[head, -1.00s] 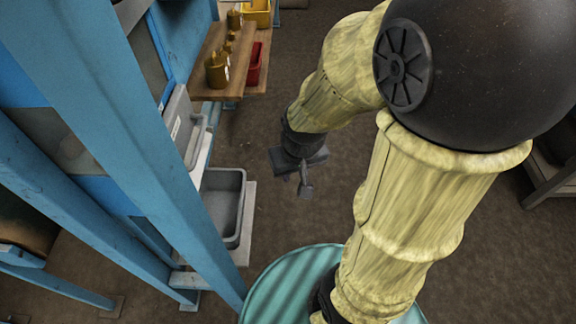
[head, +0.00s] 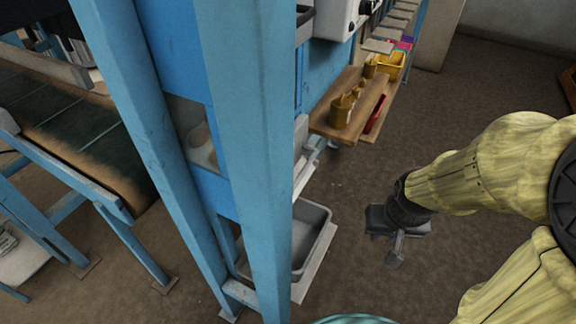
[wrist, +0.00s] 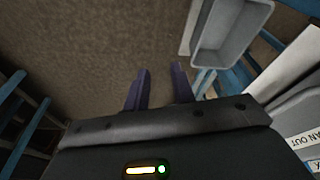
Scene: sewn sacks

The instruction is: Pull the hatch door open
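A pale grey panel with a handle, which looks like the hatch door (head: 300,136), is on the side of the blue frame in the head view. It is mostly hidden behind a blue post, and I cannot tell whether it is ajar. In the wrist view, a grey panel with a label ending "AN OUT" (wrist: 300,115) shows at the right edge; it may be the same part. My gripper (head: 394,252) hangs in free air to the right of the frame, apart from the panel. Its two dark fingers (wrist: 159,88) stand apart with nothing between them.
A grey tray (head: 325,240) sits on a low ledge below the panel. Blue posts (head: 245,150) stand close in front. Brown floor around my gripper is clear.

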